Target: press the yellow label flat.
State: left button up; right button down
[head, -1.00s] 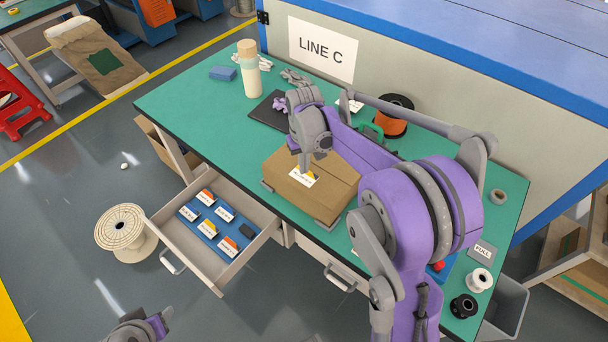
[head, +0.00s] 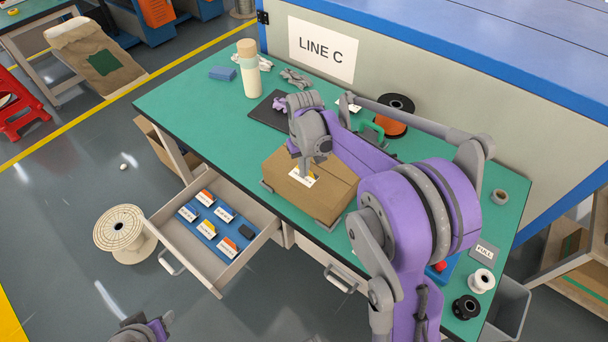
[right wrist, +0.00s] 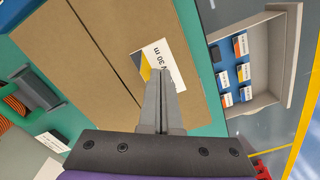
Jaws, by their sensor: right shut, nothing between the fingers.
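The yellow label, white with a yellow patch and black print, lies on top of the cardboard box (head: 335,185). The label (head: 301,181) is partly hidden by my gripper in the head view. In the right wrist view the label (right wrist: 160,60) lies near the box edge and reads "30 m". My right gripper (head: 306,174) is shut and empty, pointing down with its tips over the label. In the right wrist view the right gripper's tips (right wrist: 160,75) overlap the label's lower part; whether they touch it I cannot tell. My left gripper (head: 140,330) shows only partly at the bottom edge.
An open drawer (head: 213,240) holds a blue tray with several labels. A cream bottle (head: 249,70), an orange spool (head: 393,115) and a green tape dispenser (head: 371,132) stand on the green table (head: 200,110). White and black spools (head: 481,281) stand at its right end.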

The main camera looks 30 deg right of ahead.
pick_arm(q)
jog(key=r+p, duration=0.1)
jog(key=w+r+p, duration=0.1)
jog(key=r, duration=0.1)
jog(key=w+r+p, duration=0.1)
jog(key=r, duration=0.1)
jog(key=shift+w+r+p, duration=0.1)
jog(key=shift+p, duration=0.25)
pick_arm(e)
notch_tip(320, 180, up, 8)
dwell(0.4)
pick_arm(q)
notch_tip(320, 180, down, 6)
jog(key=s+b, duration=0.2)
jog(key=b, duration=0.2)
jog(key=shift+s, duration=0.2)
pick_arm(e)
jog(key=shift+f+m, duration=3.1)
jog(key=shift+f, duration=0.15)
